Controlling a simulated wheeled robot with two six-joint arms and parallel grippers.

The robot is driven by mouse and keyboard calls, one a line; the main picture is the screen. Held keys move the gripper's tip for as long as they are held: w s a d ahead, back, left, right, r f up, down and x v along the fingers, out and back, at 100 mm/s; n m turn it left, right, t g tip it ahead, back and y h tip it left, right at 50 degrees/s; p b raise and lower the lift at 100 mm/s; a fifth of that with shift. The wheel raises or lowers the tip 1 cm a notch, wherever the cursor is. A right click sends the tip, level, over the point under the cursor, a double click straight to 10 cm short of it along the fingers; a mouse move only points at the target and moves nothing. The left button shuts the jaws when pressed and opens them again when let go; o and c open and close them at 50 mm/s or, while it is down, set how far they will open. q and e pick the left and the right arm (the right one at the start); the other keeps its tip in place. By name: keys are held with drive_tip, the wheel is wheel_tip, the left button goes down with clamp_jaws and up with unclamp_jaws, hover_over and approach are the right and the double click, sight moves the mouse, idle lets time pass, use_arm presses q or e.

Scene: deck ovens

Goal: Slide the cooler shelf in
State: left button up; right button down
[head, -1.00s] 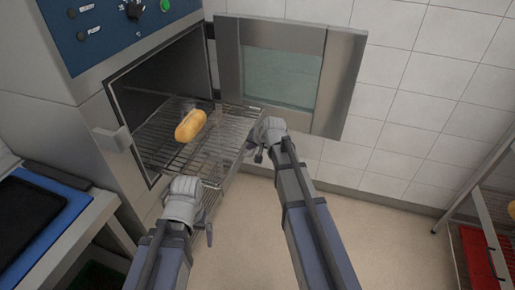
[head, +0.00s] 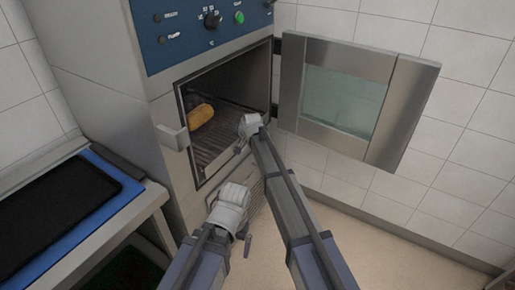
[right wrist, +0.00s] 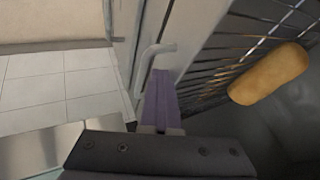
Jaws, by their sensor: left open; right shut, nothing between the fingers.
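The wire cooler shelf (head: 213,152) lies inside the open chamber in the head view, with an orange-brown loaf (head: 201,115) on its left part. Its front edge is partly hidden by my right arm. My right gripper (head: 243,135) is shut and empty at the chamber opening, by the shelf's front right. In the right wrist view its purple fingers (right wrist: 158,100) are beside the shelf wires (right wrist: 222,70), and the loaf (right wrist: 268,73) lies beyond; contact is unclear. My left gripper (head: 240,222) is open and empty, below and in front of the opening.
The door (head: 352,92) with its glass pane stands open to the right. A latch block (head: 173,138) sticks out left of the opening. A counter with a blue mat (head: 112,172) and a black tray (head: 50,220) is at left. Floor at lower right is clear.

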sight(229, 137)
drive_tip(key=w+a, duration=0.1)
drive_tip(key=a, duration=0.1)
drive_tip(key=w+a, duration=0.2)
drive_tip(key=shift+w+a, duration=0.2)
drive_tip(key=shift+a, duration=0.15)
drive_tip(key=shift+w+a, duration=0.1)
drive_tip(key=shift+a, duration=0.1)
drive_tip(key=shift+a+r, duration=0.1)
drive_tip(key=shift+r+p, duration=0.4)
drive_tip(key=shift+p, duration=0.15)
drive_tip(key=p+v, duration=0.7)
drive_tip(key=v, duration=0.2)
drive_tip(key=shift+s+d, duration=0.4)
drive_tip(key=shift+s, duration=0.1)
drive_tip(key=shift+f, duration=0.1)
